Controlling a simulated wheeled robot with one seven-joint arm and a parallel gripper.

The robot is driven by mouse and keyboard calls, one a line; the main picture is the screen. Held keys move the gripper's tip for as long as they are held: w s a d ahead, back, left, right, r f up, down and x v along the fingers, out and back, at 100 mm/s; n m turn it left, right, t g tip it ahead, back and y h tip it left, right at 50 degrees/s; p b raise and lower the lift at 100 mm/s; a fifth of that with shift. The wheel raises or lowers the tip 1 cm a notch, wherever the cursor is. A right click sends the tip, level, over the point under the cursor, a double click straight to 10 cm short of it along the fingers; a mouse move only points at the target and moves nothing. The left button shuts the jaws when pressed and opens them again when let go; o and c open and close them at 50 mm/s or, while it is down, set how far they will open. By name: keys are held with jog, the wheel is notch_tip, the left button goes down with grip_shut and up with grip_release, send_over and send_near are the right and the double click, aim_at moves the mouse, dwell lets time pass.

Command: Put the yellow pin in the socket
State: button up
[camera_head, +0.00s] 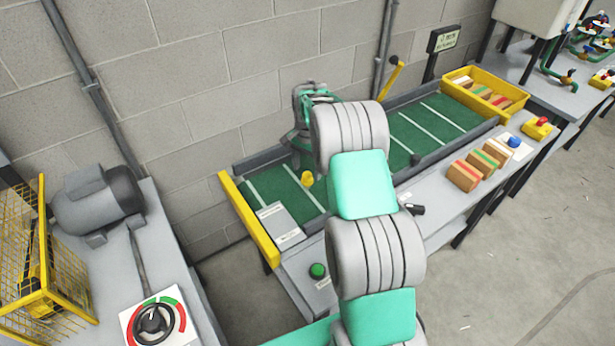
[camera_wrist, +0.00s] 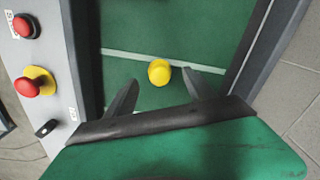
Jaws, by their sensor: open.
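The yellow pin (camera_head: 307,180) stands out on the green conveyor belt (camera_head: 263,187), near the belt's left end. In the wrist view the pin (camera_wrist: 159,72) shows as a round yellow top beside a white belt line. My gripper (camera_wrist: 161,78) is open, with its two dark fingers either side of the pin in the picture. I cannot tell whether the fingers are level with it; no grip on it shows. I cannot make out the socket in either view.
A grey labelled box (camera_head: 281,226) sits at the belt's near left end, by a yellow end bar (camera_head: 250,220). Raised dark rails edge the belt. A yellow crate (camera_head: 520,97) stands at the far end. Red buttons (camera_wrist: 35,82) line the side panel. A motor (camera_head: 98,203) is left.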

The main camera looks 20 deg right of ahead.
aim_at(307, 174)
notch_tip(307, 174, down, 4)
jog(key=shift+r+p, duration=0.2)
jog(key=shift+p, duration=0.2)
grip_shut()
dwell(0.3)
jog(key=shift+r, duration=0.1)
